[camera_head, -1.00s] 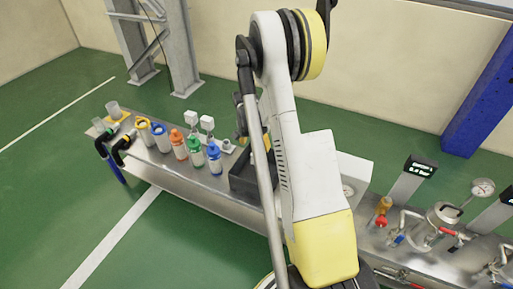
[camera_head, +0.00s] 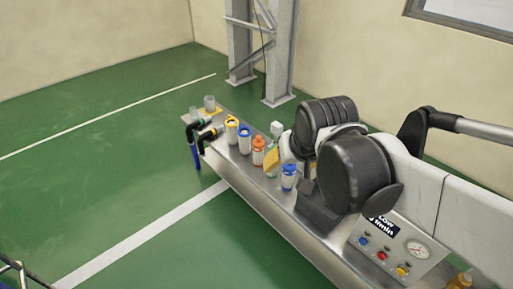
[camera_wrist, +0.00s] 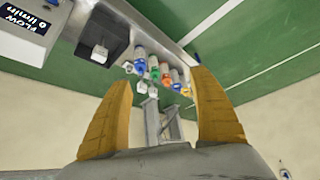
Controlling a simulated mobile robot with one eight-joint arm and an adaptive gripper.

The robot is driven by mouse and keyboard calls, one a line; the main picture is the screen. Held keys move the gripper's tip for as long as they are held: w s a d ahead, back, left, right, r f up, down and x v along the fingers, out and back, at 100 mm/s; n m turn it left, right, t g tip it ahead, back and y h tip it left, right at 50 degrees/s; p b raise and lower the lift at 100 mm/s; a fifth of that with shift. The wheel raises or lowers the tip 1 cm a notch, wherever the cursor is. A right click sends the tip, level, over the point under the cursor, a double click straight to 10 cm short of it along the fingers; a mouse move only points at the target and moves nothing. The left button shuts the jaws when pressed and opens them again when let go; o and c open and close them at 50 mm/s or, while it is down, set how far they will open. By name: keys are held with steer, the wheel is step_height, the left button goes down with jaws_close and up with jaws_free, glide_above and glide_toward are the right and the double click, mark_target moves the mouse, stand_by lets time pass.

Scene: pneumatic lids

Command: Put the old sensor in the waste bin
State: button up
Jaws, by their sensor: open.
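A dark open bin (camera_wrist: 106,24) shows at the upper left of the wrist view, with a white block-shaped part (camera_wrist: 99,53) inside it. It looks like a sensor, but I cannot confirm that it is the old one. The bin also shows in the head view (camera_head: 318,212), partly hidden by my arm. My gripper (camera_wrist: 160,80) is open, with two yellow fingers spread apart and nothing between them. A white sensor-like part (camera_head: 277,128) stands at the bench's back edge.
A steel bench (camera_head: 262,203) carries yellow, blue and orange-topped bottles, including a blue bottle (camera_head: 289,178) beside the bin. Black-handled tools (camera_head: 208,137) hang at its far left end. A flow panel (camera_head: 392,250) stands right of the bin. Green floor in front is clear.

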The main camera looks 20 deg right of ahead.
steer(key=s+a+n+t+y, duration=0.1)
steer(key=s+a+n, duration=0.1)
steer(key=s+a, duration=0.2)
steer(key=shift+s+a+f+n, duration=0.25)
steer(key=shift+s+n, duration=0.05)
steer(key=shift+s, duration=0.6)
stand_by(0.4)
